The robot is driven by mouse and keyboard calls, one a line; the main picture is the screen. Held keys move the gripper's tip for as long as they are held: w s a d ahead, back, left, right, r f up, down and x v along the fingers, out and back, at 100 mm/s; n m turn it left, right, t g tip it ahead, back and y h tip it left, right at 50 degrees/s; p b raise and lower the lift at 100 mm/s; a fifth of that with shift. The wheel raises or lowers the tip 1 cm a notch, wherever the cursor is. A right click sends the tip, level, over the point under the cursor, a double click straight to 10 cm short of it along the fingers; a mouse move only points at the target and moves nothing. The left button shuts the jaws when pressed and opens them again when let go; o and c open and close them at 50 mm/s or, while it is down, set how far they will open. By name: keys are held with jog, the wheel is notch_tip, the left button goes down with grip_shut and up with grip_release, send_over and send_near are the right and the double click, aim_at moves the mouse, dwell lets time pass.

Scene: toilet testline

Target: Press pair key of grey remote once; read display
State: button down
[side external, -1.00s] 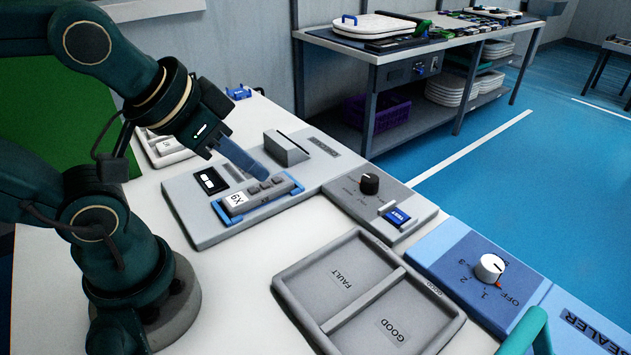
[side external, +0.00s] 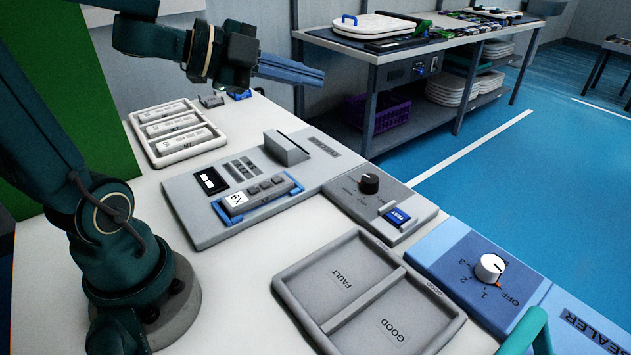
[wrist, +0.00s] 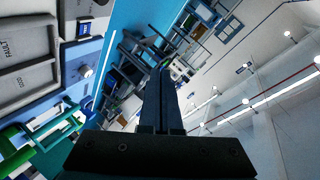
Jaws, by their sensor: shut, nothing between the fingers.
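The grey remote (side external: 266,193) lies in a blue cradle on the grey test panel, with several dark grey keys along its top. A white label reading "6X" (side external: 235,200) is at its left end. A small black display (side external: 211,180) with white marks sits on the panel beside the remote; its marks are too small to read. My gripper (side external: 322,77) is shut and empty, raised well above the panel and pointing right, apart from the remote. In the wrist view my shut fingers (wrist: 163,80) point out toward the room, and the remote is out of that view.
A white tray (side external: 157,155) with several remotes stands at the back left. A grey tray (side external: 300,262) marked FAULT and GOOD is empty in front. A dark knob (side external: 369,183), a blue TEST switch (side external: 397,216) and a white knob (side external: 489,267) stand on panels to the right.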

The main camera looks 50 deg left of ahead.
jog(key=s+a+f+g, duration=0.3)
jog(key=s+f, duration=0.1)
jog(key=f, duration=0.1)
jog(key=n+g, duration=0.1)
jog(key=g, duration=0.1)
send_over(253, 191)
jog(key=a, duration=0.1)
notch_tip(253, 191, down, 4)
jog(key=shift+s+a, duration=0.15)
jog(key=shift+s, duration=0.3)
jog(key=shift+f, duration=0.15)
jog(key=shift+f, duration=4.3)
jog(key=shift+f, duration=0.4)
